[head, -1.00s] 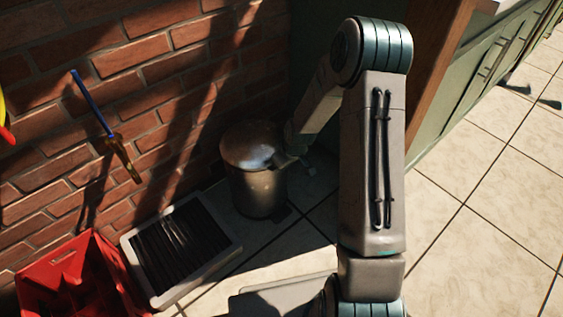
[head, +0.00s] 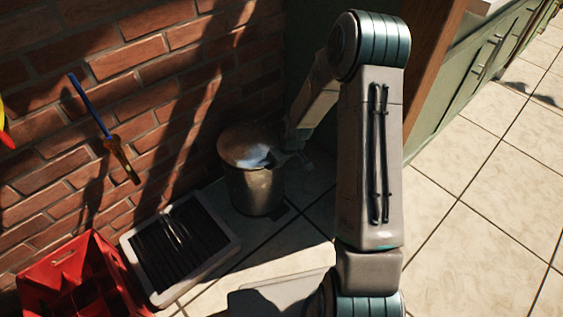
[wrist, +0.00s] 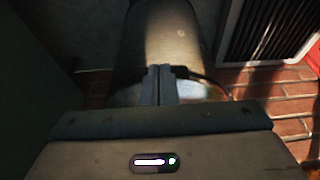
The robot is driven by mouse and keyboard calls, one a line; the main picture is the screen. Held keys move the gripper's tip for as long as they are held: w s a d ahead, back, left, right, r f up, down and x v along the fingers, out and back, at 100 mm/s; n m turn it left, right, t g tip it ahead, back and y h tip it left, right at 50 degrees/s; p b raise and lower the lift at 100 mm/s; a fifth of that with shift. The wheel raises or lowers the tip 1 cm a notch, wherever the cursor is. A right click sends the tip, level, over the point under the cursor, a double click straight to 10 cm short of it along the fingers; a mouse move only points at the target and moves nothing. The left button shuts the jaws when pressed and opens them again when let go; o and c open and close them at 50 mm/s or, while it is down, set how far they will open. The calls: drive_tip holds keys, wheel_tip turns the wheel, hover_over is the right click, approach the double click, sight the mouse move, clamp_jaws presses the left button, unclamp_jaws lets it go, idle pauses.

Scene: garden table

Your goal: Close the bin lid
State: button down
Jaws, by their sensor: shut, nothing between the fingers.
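The bin is a dull metal cylinder (head: 256,192) standing upright on the floor in the corner by the brick wall. Its rounded, shiny lid (head: 243,147) lies over the top and looks down or nearly so; I cannot tell whether a small gap remains. My gripper (head: 279,160) is at the right side of the lid, near the rim. In the wrist view my gripper (wrist: 158,72) is shut and empty, its fingers in front of the bin (wrist: 165,35) and across the lid's rim. The pale lid (wrist: 128,94) shows on both sides of the fingers; contact is unclear.
A grey tray with a dark ribbed inside (head: 222,246) lies left of the bin, with a red crate (head: 85,262) beyond it. A blue-handled tool (head: 90,103) is at the brick wall. Green cabinets (head: 465,80) stand right; tiled floor (head: 470,230) there is clear.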

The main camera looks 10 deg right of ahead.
drive_tip(key=s+d+r+p, duration=0.3)
drive_tip(key=s+d+r, duration=0.15)
drive_tip(key=s, duration=0.35)
drive_tip(key=s+r+m+h+p, duration=0.1)
drive_tip(key=s+r+p, duration=0.2)
drive_tip(key=r+p, duration=0.85)
drive_tip(key=s+r+m+h+p, duration=0.15)
drive_tip(key=r+p, duration=0.25)
drive_tip(key=r, duration=1.4)
drive_tip(key=s+a+r+m+p, duration=0.1)
drive_tip(key=s+r+p, duration=0.3)
drive_tip(key=r, duration=0.5)
drive_tip(key=s+r+m+p, duration=0.1)
drive_tip(key=s+r+p, duration=0.4)
drive_tip(key=r, duration=0.5)
drive_tip(key=s+a+r+m+p, duration=0.1)
drive_tip(key=s+r+p, duration=0.3)
drive_tip(key=r, duration=0.5)
drive_tip(key=shift+s+a+r+m+y+p, duration=0.2)
drive_tip(key=shift+s+a+m+y+p, duration=0.15)
drive_tip(key=shift+p, duration=0.8)
